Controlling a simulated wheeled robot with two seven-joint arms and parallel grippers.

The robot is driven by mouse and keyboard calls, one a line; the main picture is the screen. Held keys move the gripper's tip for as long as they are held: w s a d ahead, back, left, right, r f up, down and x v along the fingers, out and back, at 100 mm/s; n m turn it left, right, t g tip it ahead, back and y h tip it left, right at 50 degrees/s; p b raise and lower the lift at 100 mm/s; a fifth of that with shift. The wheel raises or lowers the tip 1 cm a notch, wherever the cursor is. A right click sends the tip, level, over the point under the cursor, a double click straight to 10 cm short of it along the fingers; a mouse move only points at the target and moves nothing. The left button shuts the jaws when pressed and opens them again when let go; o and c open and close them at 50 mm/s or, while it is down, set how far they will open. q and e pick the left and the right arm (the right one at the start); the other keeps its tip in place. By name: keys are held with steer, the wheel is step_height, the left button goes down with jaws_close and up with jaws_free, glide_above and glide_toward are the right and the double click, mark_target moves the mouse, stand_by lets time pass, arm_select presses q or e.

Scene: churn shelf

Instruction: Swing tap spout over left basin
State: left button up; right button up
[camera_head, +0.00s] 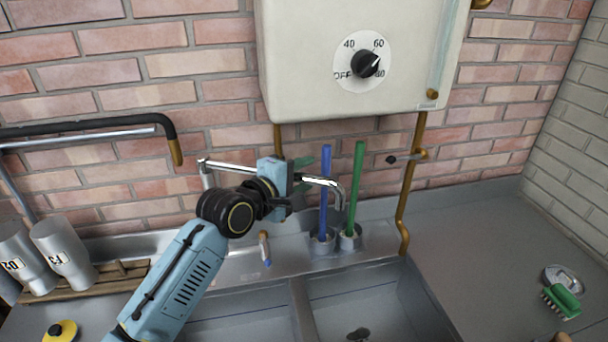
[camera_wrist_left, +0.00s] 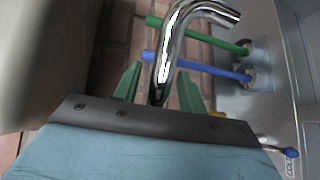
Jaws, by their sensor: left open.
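The chrome tap spout (camera_head: 328,182) runs from its pivot at the left to a downturned tip at the right, on the right basin's side. The left basin (camera_head: 235,322) is partly hidden by my left arm. The right basin (camera_head: 385,300) lies beside it. My left gripper (camera_head: 303,176) is at the spout's middle. In the left wrist view the open green fingers (camera_wrist_left: 160,92) stand either side of the spout (camera_wrist_left: 167,55), which passes between them; contact is not clear. My right gripper is not in view.
Blue brush handle (camera_head: 324,185) and green brush handle (camera_head: 355,185) stand in cups behind the basins, close to the spout tip. A boiler (camera_head: 300,70) hangs above. A brass pipe (camera_head: 409,190) runs down at right. Metal cups (camera_head: 64,252) stand at left. The right counter (camera_head: 480,225) is mostly clear.

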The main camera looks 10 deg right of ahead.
arm_select(q)
steer(key=shift+w+d, duration=0.15)
steer(key=shift+d, duration=0.1)
jaws_close()
steer(key=shift+a, duration=0.1)
